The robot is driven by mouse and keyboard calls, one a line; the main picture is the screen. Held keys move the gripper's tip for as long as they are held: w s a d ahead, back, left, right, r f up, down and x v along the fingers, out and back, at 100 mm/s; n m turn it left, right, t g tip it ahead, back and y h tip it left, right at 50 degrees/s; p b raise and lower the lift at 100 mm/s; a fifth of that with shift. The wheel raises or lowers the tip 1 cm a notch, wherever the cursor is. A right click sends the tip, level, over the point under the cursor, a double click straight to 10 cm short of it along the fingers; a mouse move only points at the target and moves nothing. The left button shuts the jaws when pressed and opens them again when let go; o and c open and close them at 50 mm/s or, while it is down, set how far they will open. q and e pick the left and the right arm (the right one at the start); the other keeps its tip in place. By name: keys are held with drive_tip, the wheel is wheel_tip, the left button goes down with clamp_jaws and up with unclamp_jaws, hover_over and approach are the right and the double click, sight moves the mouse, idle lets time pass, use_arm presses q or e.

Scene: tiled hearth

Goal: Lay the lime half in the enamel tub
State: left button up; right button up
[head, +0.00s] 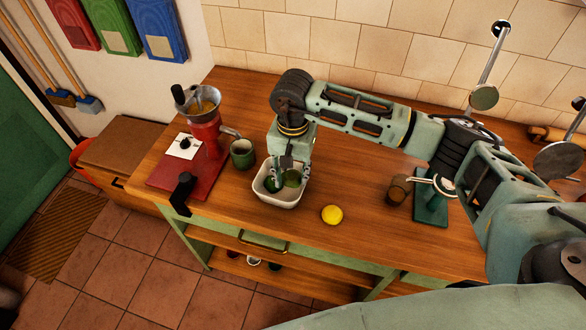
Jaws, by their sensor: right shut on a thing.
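The enamel tub (283,200) is a small white rectangular tub on the wooden worktop, left of the middle in the head view. My right gripper (289,178) points down into its opening. It is shut on a small round green thing, which looks like the lime half (292,179), inside the outline of the tub. Whether it touches the tub floor cannot be told. Another green piece (271,185) shows at the left in the tub, partly hidden by a finger. My left gripper is not in view.
A yellow round fruit (332,214) lies right of the tub on the worktop (345,250). A dark green mug (242,154) and a red grinder (205,135) stand to the left. A brown cup (398,190) and a green-based stand (431,207) are to the right. The front middle worktop is clear.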

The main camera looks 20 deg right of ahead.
drive_tip(key=o, duration=1.1)
drive_tip(key=shift+r, duration=0.1)
wheel_tip(320, 180, up, 12)
drive_tip(key=shift+f, duration=0.1)
idle(0.5)
